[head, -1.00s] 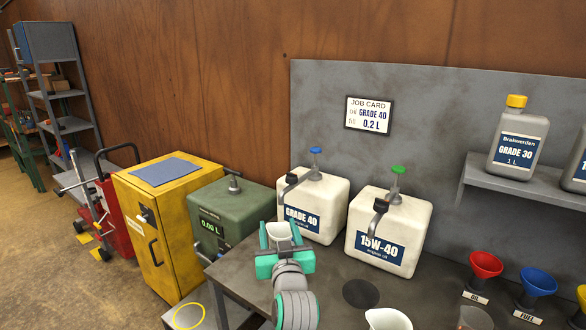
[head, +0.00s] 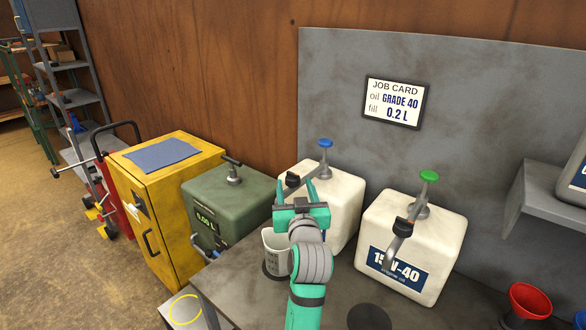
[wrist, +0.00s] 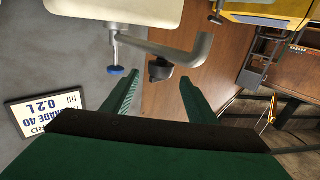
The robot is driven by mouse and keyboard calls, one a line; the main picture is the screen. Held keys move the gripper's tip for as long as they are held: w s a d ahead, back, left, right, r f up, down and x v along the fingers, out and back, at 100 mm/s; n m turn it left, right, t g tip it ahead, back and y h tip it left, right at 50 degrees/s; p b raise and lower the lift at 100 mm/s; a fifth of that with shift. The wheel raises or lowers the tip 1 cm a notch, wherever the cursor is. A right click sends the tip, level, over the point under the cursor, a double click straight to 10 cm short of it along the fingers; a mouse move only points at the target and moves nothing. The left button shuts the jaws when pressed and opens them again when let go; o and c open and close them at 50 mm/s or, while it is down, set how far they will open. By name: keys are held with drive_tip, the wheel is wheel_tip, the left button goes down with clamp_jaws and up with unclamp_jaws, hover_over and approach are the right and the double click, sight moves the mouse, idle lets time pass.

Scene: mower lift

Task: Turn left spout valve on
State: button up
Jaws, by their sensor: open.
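The left oil can (head: 345,188) is cream white with a blue knob (head: 325,143) and a grey spout. A white measuring jug (head: 276,258) stands on the bench below the left spout, partly behind my arm.
The right can (head: 415,235), marked 15W-40, has a green knob and its own spout. A green tank (head: 222,205) and yellow cabinet (head: 165,210) stand left. The job card (head: 395,102) reads grade 40, 0.2 L. A red funnel (head: 528,302) is at the lower right.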

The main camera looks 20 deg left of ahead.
drive_tip(key=x, duration=0.9)
drive_tip(key=shift+a, duration=0.1)
drive_tip(key=c, duration=1.1)
